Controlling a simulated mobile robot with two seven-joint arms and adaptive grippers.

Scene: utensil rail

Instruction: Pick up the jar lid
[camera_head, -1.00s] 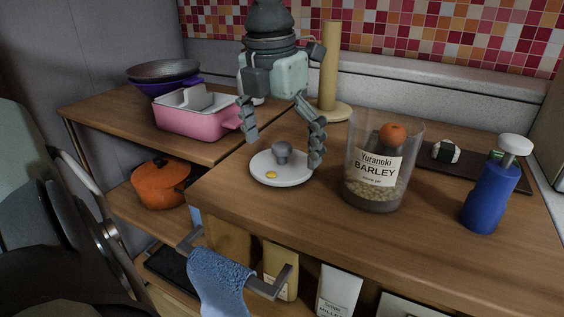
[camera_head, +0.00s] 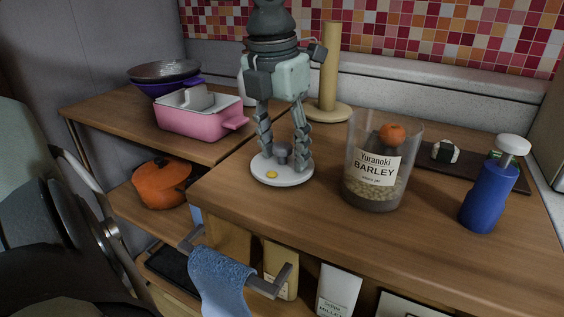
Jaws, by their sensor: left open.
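The jar lid (camera_head: 292,178) is a white disc with a grey knob (camera_head: 283,152) and a small yellow mark. It lies flat on the wooden counter, left of the jar. My left gripper (camera_head: 284,157) points down over it, with its fingers on either side of the knob. The fingers are open, and I see a gap between each finger and the knob. The fingertips are close to the lid's top; I cannot tell if they touch it. The clear jar (camera_head: 374,165) labelled barley stands open, with grain and an orange fruit inside. My right gripper is not visible.
A blue bottle with a white top (camera_head: 490,187) stands at right. A dark board (camera_head: 481,170) with a rice ball (camera_head: 446,151) lies behind. A wooden roll holder (camera_head: 327,75) stands behind my gripper. Pink pans (camera_head: 197,122) sit left. A blue towel (camera_head: 220,281) hangs in front.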

